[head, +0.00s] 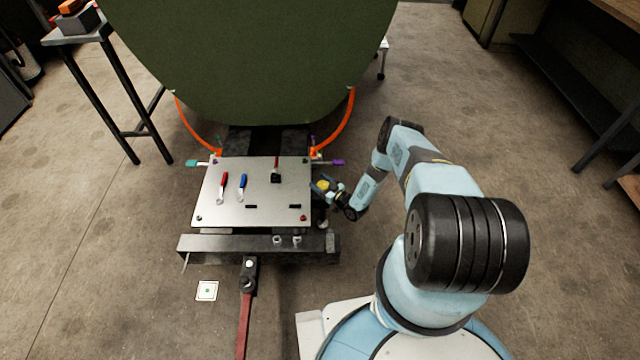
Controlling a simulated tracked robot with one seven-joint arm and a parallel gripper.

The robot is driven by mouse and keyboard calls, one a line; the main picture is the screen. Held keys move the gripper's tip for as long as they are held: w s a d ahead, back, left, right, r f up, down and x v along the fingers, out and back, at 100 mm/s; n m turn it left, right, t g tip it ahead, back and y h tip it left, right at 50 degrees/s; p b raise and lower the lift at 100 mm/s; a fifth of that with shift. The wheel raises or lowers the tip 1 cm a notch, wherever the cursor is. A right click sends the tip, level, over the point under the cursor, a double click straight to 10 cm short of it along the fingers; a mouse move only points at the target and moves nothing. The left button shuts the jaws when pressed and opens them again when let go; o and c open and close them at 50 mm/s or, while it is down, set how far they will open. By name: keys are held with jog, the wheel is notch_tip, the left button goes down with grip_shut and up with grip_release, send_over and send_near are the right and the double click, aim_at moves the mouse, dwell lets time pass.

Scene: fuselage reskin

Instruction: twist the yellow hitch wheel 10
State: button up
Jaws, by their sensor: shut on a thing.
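The yellow hitch wheel (323,184) shows as a small yellow patch at the right edge of the cart's metal plate. My gripper (319,187) reaches it from the right, with my arm bent over the floor on the right side. The gripper is shut on the wheel, and its fingers hide part of the rim. The wheel is small in this view, so its turn angle cannot be told.
The cart's metal plate (262,205) carries red- and blue-handled tools and a black block. A purple handle (338,162) sticks out just behind my gripper. Above are an orange arc (347,122) and the green fuselage (250,60).

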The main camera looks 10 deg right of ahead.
jog(key=o, duration=1)
jog(key=shift+c, duration=0.2)
jog(key=shift+s, duration=0.1)
jog(key=v, duration=1.3)
jog(key=shift+s+d, duration=0.2)
jog(key=shift+d, duration=0.05)
